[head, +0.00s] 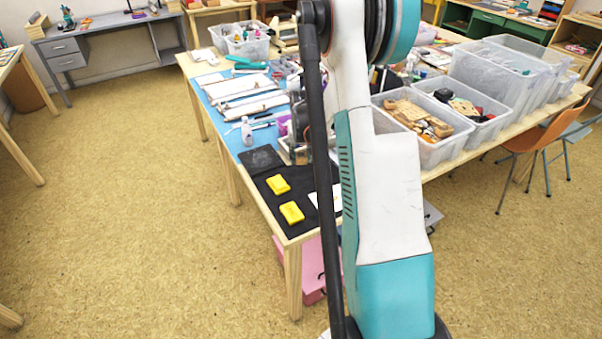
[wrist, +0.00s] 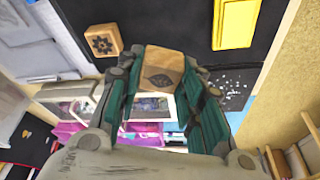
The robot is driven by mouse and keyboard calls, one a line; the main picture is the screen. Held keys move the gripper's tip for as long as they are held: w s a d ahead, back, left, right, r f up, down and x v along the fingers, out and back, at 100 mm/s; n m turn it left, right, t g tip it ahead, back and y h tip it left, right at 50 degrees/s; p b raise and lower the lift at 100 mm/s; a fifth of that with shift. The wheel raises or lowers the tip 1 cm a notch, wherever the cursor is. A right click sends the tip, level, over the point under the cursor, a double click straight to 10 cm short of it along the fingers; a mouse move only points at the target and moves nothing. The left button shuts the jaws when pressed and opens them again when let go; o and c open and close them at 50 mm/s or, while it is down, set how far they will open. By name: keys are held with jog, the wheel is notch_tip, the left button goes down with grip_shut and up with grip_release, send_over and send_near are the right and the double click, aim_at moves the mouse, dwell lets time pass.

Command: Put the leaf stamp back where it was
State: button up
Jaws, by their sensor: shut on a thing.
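The leaf stamp (wrist: 162,74) is a small wooden block with a dark leaf mark on the face turned to the wrist camera. My gripper (wrist: 165,66) is shut on it, with a finger on each side. A second wooden stamp (wrist: 103,41) with a dark flower-like mark lies on the black mat (wrist: 168,20), left of the held stamp in the wrist view. Whether the held stamp touches the mat I cannot tell. In the head view my arm hides most of the gripper and both stamps.
Two yellow inkpads, one nearer the table's front (head: 291,212) and one behind it (head: 278,184), lie on the black mat. A dark slab (head: 260,159) lies behind them. A white card (head: 325,200) is at the right. Clear bins (head: 425,150) stand farther right.

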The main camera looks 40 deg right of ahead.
aim_at(301, 174)
jog(key=shift+f+b, duration=0.95)
jog(key=shift+f, duration=2.35)
jog(key=shift+f, duration=0.1)
jog(key=shift+f, duration=0.15)
jog(key=o, duration=0.9)
jog(key=p+v, duration=0.4)
jog(key=v, duration=0.8)
jog(key=shift+r, duration=0.25)
